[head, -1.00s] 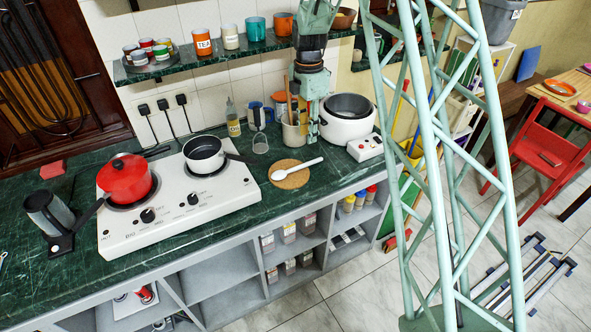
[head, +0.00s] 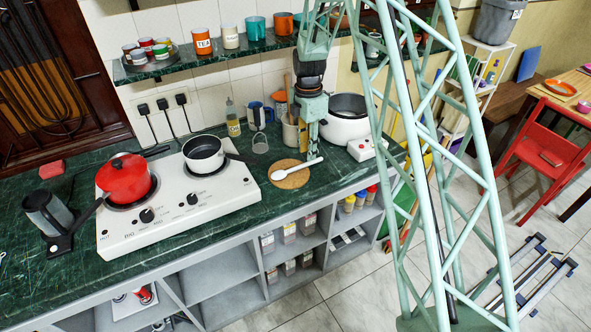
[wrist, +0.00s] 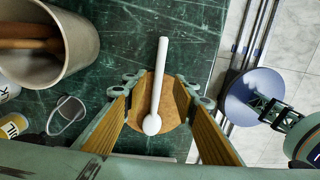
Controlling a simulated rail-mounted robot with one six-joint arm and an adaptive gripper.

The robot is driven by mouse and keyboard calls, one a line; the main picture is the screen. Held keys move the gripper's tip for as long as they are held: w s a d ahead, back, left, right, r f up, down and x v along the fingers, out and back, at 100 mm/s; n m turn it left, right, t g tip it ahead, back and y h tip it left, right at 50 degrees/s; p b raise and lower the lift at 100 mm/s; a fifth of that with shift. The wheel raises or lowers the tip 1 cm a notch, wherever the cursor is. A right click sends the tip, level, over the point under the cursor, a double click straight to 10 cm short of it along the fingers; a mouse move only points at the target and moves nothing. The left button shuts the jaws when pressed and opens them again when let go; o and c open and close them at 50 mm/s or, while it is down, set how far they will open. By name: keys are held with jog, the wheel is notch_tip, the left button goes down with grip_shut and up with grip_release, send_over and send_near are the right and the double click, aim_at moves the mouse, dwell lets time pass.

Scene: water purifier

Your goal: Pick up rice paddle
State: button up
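The white rice paddle (head: 284,173) lies on a round cork mat (head: 291,181) on the green counter, its handle pointing right. In the wrist view the paddle (wrist: 160,75) runs lengthwise, its rounded end on the cork mat (wrist: 174,112) and its handle reaching over the counter. My gripper (head: 311,155) points down by the handle side of the paddle in the head view. In the wrist view my gripper (wrist: 160,88) is open, one finger on each side of the paddle with gaps between; it appears above it. Nothing is held.
A utensil pot (head: 293,131) and a white rice cooker (head: 345,122) stand close behind my gripper. A white stove (head: 180,205) with a red pot (head: 127,178) and a white pan (head: 205,155) is to the left. The counter's front edge is near the mat.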

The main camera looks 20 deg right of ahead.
aim_at(298, 168)
jog(key=shift+f, duration=0.1)
jog(key=shift+d+f, duration=0.15)
jog(key=shift+f, duration=2.35)
jog(key=shift+c, duration=0.9)
jog(key=c, duration=0.7)
